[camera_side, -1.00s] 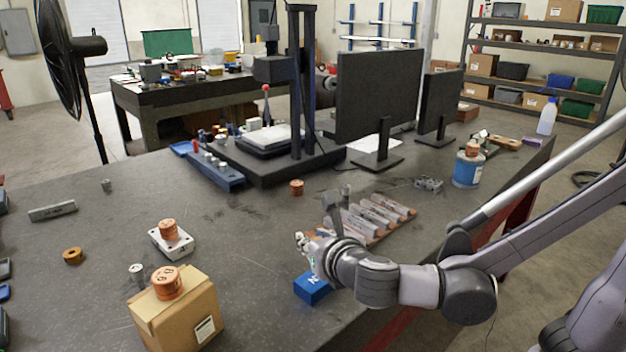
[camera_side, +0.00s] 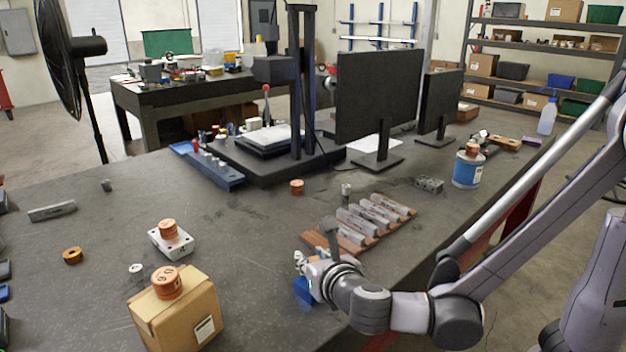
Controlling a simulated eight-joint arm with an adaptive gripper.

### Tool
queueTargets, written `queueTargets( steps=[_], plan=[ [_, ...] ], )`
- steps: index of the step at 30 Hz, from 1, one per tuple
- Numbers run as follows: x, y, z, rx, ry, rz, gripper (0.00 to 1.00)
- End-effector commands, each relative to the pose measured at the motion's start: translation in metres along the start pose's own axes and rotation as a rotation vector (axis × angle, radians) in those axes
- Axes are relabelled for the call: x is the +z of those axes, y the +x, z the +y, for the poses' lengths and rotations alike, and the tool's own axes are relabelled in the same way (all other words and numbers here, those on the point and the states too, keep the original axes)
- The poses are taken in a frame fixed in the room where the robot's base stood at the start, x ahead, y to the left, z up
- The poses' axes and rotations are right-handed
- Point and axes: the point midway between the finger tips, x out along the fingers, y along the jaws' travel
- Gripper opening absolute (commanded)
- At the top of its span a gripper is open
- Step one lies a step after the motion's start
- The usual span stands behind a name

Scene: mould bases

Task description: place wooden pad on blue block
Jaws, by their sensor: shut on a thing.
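The blue block (camera_side: 302,290) lies on the dark workbench near its front edge, mostly hidden behind my gripper. My gripper (camera_side: 301,264) is low over the block, close to its top. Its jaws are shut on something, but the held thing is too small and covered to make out. I cannot tell whether it touches the block. I cannot make out the wooden pad for certain in this view.
A brown rack with several metal bars (camera_side: 375,215) stands just behind my gripper. A cardboard box (camera_side: 178,315) with a copper-coloured round piece (camera_side: 167,282) is to the left. A white block (camera_side: 172,245) and monitors (camera_side: 378,95) stand further back. Bench between box and gripper is clear.

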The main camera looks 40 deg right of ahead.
Motion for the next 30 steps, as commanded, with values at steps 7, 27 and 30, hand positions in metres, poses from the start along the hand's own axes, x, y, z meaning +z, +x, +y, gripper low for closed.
queueTargets(
  steps=[7,27,30],
  plan=[
    [-0.002,0.001,0.0,0.0,0.0,0.0,0.5],
    [0.0,-0.043,0.002,0.007,-0.002,0.001,0.5],
    [0.001,-0.061,0.001,0.006,-0.003,0.0,0.5]
  ],
)
